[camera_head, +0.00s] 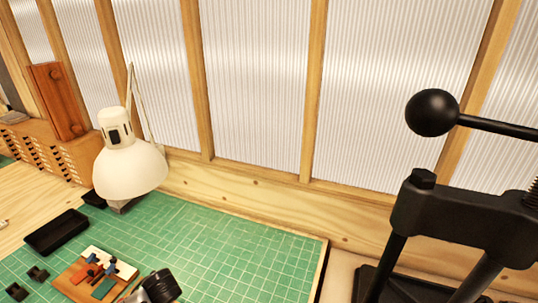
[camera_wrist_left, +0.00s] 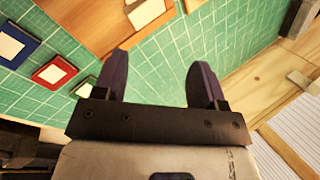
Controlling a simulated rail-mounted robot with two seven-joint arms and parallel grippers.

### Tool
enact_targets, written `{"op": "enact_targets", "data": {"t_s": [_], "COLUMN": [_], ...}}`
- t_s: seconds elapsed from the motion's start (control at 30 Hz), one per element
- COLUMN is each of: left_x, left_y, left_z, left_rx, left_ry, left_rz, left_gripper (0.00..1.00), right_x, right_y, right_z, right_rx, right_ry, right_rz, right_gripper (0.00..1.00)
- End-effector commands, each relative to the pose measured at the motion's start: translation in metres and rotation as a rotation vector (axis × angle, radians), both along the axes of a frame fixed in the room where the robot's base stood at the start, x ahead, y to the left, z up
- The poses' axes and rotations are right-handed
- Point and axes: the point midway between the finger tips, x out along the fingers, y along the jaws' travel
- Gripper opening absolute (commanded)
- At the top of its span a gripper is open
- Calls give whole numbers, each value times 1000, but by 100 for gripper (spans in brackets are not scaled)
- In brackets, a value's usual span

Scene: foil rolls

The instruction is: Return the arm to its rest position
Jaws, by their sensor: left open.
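My left gripper (camera_wrist_left: 161,80) shows in the left wrist view with its two dark fingers spread apart. Nothing is between the fingers, and green gridded mat (camera_wrist_left: 160,70) lies beyond them. In the head view no left gripper can be made out for certain. A dark ribbed cylinder with a silvery part (camera_head: 160,287) shows at the bottom edge there, and I cannot tell what it belongs to. My right gripper is in neither view.
A cream lamp (camera_head: 130,168), a black tray (camera_head: 56,232) and a board with coloured pieces (camera_head: 75,290) stand at the left. A black press (camera_head: 455,215) stands at the right. Blue (camera_wrist_left: 14,45) and red (camera_wrist_left: 54,72) framed pieces lie on the mat. The mat's back middle (camera_head: 250,240) is clear.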

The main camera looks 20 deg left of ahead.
Motion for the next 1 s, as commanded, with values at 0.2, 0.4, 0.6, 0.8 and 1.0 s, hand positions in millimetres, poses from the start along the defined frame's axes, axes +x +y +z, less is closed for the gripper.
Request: {"op": "enact_targets", "data": {"t_s": [0.2,0.4,0.6,0.8,1.0], "left_x": [29,4,-59,-140,-212], "left_y": [-60,-133,-169,-181,-190], "left_z": [69,114,122,90,41], "left_rx": [-72,-250,-421,-546,-580], "left_ry": [-340,-604,-694,-599,-413], "left_rz": [-25,-27,64,249,403], "left_gripper": [64,64,64,64,64], "right_x": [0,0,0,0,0], "right_y": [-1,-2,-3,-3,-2], "right_z": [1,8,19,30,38], "right_rx": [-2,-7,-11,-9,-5], "right_ry": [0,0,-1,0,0], "right_rz": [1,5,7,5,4], "right_gripper": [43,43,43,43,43]}}
